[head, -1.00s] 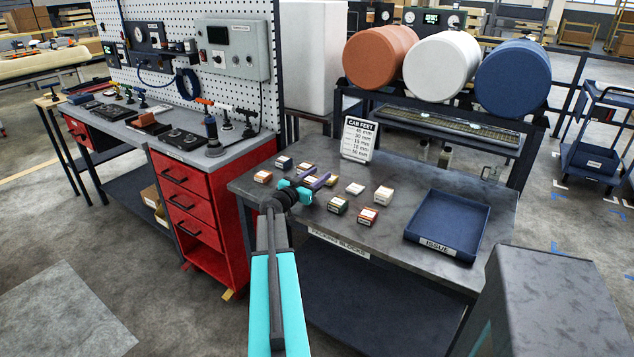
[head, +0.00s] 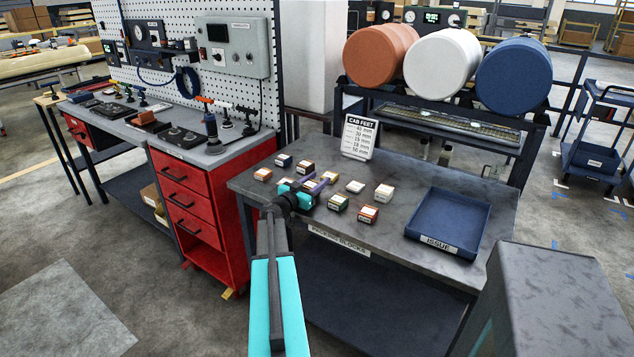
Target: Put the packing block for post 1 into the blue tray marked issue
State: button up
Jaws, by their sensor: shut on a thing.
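Several small packing blocks stand on the grey table in the head view, among them an orange one (head: 262,175), a dark blue one (head: 284,161), a brown one (head: 306,167), a green one (head: 338,202) and a red-orange one (head: 368,214). Their labels are too small to read, so I cannot tell which is for post 1. The blue tray (head: 477,228) marked ISSUE lies empty at the table's right.
A white card (head: 359,137) headed CAB FEET, with a list of mm sizes, stands behind the blocks. Orange, white and blue rolls are on a rack behind the table. A red drawer cabinet (head: 196,205) is at the left. The tabletop between blocks and tray is clear.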

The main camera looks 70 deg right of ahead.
aim_at(316, 182)
jog(key=shift+f+b, duration=0.15)
jog(key=shift+b, duration=0.15)
jog(key=o, duration=1.1)
jog(key=shift+o, duration=0.2)
jog(key=shift+p, duration=1.8)
jog(key=shift+w+a+f+b, duration=0.1)
jog(key=shift+a+b, duration=0.25)
jog(key=shift+b, duration=0.1)
jog(key=shift+b+v, duration=0.6)
jog(key=shift+v, duration=0.55)
jog(key=shift+b+v, duration=1.7)
jog(key=shift+v, duration=3.7)
